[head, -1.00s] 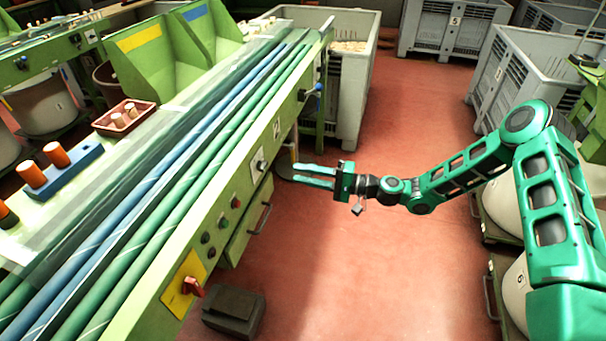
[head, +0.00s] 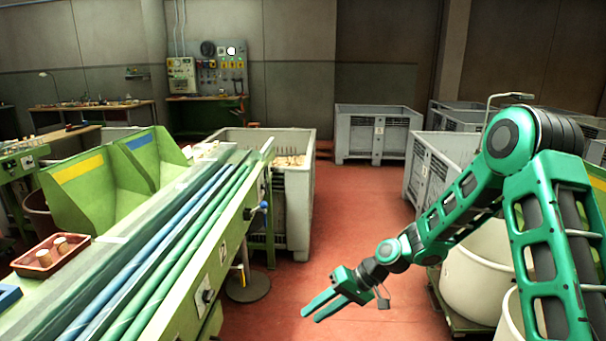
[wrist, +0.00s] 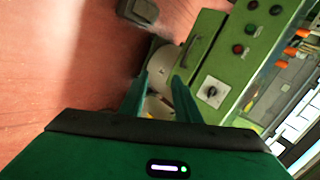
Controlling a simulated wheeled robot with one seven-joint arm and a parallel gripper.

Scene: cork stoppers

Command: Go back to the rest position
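My gripper (head: 311,313) is in the lower middle of the head view, over the red floor and to the right of the green sorting machine (head: 228,262). Its two green fingers are apart with nothing between them. In the wrist view the gripper (wrist: 158,84) also shows open and empty, with the machine's side panel and knobs beyond it. My arm is bent, reaching in from the right side of the head view. Corks (head: 65,245) stand in a red tray (head: 20,268) on the machine, far from my gripper.
A grey crate of corks (head: 298,205) stands behind the machine's end. Another grey crate (head: 378,133) is at the back. Pale round bins (head: 478,270) stand at the right, close to my arm. The red floor between is clear.

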